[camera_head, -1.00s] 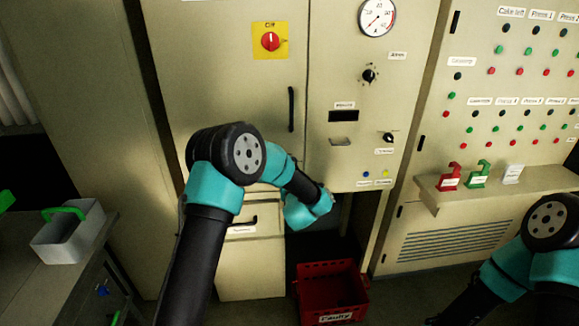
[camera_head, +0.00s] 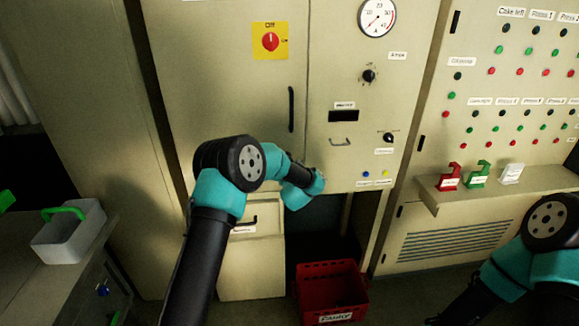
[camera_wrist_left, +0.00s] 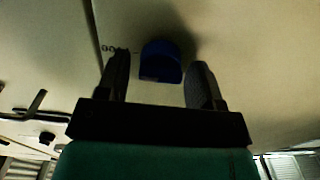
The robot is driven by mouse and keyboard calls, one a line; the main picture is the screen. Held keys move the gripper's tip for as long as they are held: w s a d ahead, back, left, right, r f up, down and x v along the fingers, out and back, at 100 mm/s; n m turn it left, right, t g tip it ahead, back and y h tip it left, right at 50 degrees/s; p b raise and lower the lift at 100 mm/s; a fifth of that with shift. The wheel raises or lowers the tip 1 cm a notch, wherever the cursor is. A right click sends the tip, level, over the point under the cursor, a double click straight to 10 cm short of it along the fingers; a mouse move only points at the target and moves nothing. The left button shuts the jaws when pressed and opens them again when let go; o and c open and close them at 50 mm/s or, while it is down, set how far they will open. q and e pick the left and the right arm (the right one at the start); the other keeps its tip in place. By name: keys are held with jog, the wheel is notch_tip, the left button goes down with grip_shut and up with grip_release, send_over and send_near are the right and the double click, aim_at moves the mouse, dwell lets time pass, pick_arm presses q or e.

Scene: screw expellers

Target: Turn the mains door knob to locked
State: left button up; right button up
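A blue knob (camera_wrist_left: 161,61) sits on a pale door panel in the left wrist view, with small dark lettering beside it that I cannot read. I take it for the mains door knob. My left gripper (camera_wrist_left: 158,82) is open, its two dark fingers apart with the knob between or just beyond their tips. I cannot tell whether they touch it. In the head view my left wrist is low in front of the cabinet, and its fingers and the blue knob are hidden. My right arm shows at lower right, its gripper out of frame.
The cabinet has a red switch (camera_head: 270,41) on a yellow plate, a black door handle (camera_head: 291,109) and a gauge (camera_head: 377,17). A red crate (camera_head: 331,290) stands below. A ledge (camera_head: 500,183) with small coloured holders is at right, a grey bin (camera_head: 69,236) at left.

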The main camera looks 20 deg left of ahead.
pick_arm(q)
grip_shut()
dwell(0.3)
